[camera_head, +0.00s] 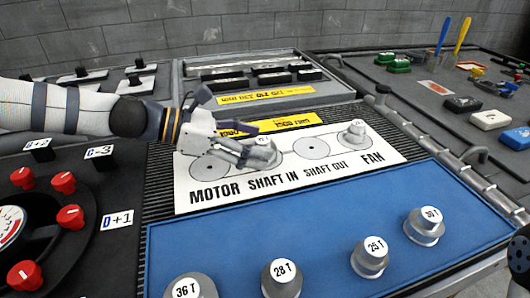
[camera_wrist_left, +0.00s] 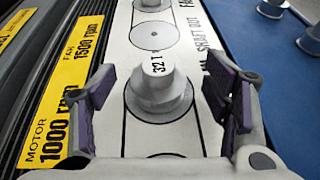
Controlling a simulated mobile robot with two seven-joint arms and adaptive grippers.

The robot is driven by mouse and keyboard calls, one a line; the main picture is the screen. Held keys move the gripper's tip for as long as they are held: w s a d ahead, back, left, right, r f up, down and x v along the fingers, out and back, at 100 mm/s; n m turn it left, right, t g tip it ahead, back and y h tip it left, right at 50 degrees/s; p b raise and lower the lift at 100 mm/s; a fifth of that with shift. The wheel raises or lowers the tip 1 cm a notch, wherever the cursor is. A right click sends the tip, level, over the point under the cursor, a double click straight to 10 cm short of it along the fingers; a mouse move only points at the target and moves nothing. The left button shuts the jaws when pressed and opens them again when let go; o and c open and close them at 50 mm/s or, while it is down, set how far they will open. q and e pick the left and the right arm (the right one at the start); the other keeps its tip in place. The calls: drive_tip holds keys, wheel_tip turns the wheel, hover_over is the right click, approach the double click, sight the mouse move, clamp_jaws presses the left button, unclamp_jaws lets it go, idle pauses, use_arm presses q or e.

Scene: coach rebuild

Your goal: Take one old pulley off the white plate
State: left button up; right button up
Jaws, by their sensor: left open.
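The white plate (camera_head: 330,172) carries a row of marked circles labelled MOTOR, SHAFT IN, SHAFT OUT and FAN. A grey pulley sits on the SHAFT IN circle (camera_head: 262,152); the left wrist view shows it marked 32 T (camera_wrist_left: 158,88). A second grey pulley (camera_head: 355,133) sits on the FAN circle. My left gripper (camera_head: 258,142) is open at the 32 T pulley. In the left wrist view its fingers (camera_wrist_left: 166,98) are either side of the pulley, with gaps between. The SHAFT OUT circle (camera_head: 311,148) is bare.
A blue mat (camera_head: 320,235) in front holds several pulleys, among them 28 T (camera_head: 281,279) and 25 T (camera_head: 370,258). Yellow speed labels (camera_wrist_left: 88,42) lie behind the plate. A panel with red knobs (camera_head: 70,217) is at left; a rail (camera_head: 440,150) runs along the right.

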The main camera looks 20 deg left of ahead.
use_arm(q)
drive_tip(key=shift+w+d+f, duration=0.4)
drive_tip(key=shift+d+f, duration=0.25)
drive_tip(key=shift+f, duration=0.05)
drive_tip(key=shift+w+d, duration=0.2)
drive_tip(key=shift+d, duration=0.05)
drive_tip(key=shift+r, duration=0.2)
drive_tip(key=c, duration=1.3)
drive_tip(key=shift+c, duration=0.2)
drive_tip(key=shift+r, duration=0.15)
